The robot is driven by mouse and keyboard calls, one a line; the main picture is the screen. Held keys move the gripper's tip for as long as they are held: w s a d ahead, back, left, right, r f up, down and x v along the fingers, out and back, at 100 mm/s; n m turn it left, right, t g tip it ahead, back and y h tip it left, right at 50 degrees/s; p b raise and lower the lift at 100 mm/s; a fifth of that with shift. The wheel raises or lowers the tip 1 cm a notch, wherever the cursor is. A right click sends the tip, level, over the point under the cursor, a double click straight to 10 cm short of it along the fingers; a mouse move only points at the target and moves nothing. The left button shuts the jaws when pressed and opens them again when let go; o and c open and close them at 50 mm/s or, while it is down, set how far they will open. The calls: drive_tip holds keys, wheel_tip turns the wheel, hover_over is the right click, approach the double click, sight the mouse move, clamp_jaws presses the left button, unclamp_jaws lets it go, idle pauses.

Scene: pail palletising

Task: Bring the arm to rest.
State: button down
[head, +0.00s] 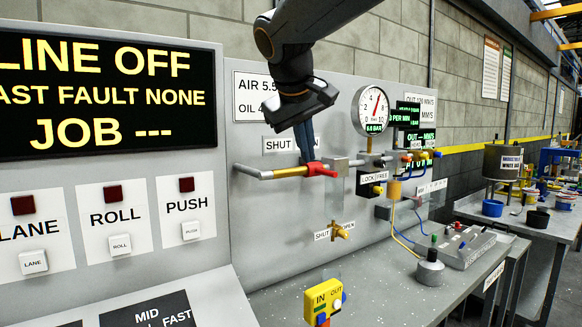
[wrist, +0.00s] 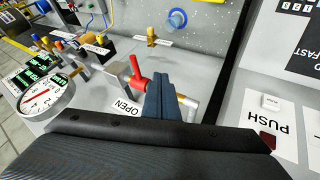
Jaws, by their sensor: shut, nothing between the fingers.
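My gripper (head: 307,157) hangs from my dark arm in front of the grey wall panel in the head view. Its blue-grey fingers are closed together with nothing between them. They point down at a valve with a red handle (head: 321,170) on a pipe with a yellow sleeve (head: 291,171). In the wrist view the closed fingers (wrist: 162,82) are beside the red handle (wrist: 136,76). I cannot tell whether they touch it. My gripper covers part of the panel lettering behind it.
A round gauge (head: 371,110) and small valves stand right of my gripper. A yellow IN/OUT box (head: 324,301) is at the front, and a grey bench (head: 375,287) extends below. A black LINE OFF display (head: 105,92) is at left. Pails stand on a far bench (head: 545,219).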

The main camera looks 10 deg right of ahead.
wheel_tip(320, 180, down, 14)
drive_tip(key=s+d+g+y, duration=0.1)
drive_tip(key=s+d+g, duration=0.1)
drive_tip(key=s, duration=0.1)
drive_tip(key=s+d+f+m+g+y, duration=0.1)
drive_tip(key=s+d+f+m+g, duration=0.1)
drive_tip(key=s+f, duration=0.7)
drive_tip(key=s+d+f+m+g+y, duration=0.1)
drive_tip(key=s+f, duration=0.7)
drive_tip(key=f, duration=0.8)
drive_tip(key=shift+s+d+f+m+g, duration=0.3)
drive_tip(key=shift+s+d+m+g, duration=0.15)
drive_tip(key=shift+d, duration=0.25)
drive_tip(key=shift+w, duration=0.1)
